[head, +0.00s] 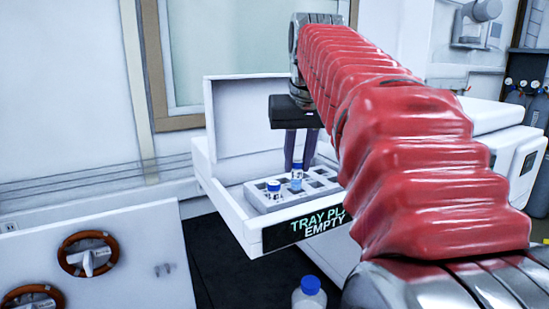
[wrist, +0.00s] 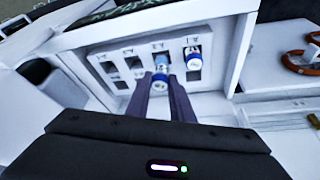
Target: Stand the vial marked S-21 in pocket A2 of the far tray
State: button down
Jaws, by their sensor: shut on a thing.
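My gripper (head: 298,168) is shut on a blue-capped vial (head: 296,182) and points down over the white tray (head: 262,204). The wrist view shows this vial (wrist: 161,68) upright between the fingertips, at the pocket by the A2 label. I cannot tell whether its base is inside the pocket or just above it. Its marking is too small to read. A second blue-capped vial (head: 273,191) stands in the tray; in the wrist view it (wrist: 193,58) is in the pocket by A1. The other visible pockets look empty.
The tray sits in an open white drawer with a raised lid (head: 245,115) behind it. A display (head: 305,227) on its front reads "TRAY PL" and "EMPTY", partly hidden by my arm. A blue-capped bottle (head: 309,290) stands below. A panel with brown-ringed knobs (head: 88,254) is at left.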

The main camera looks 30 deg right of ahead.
aim_at(298, 168)
jog(key=shift+f, duration=1.65)
dwell(0.4)
jog(key=c, duration=1.5)
grip_release()
jog(key=shift+o, duration=0.7)
jog(key=shift+o, duration=1.4)
jog(key=shift+r, duration=0.1)
jog(key=shift+r, duration=3.4)
jog(key=shift+s, duration=0.1)
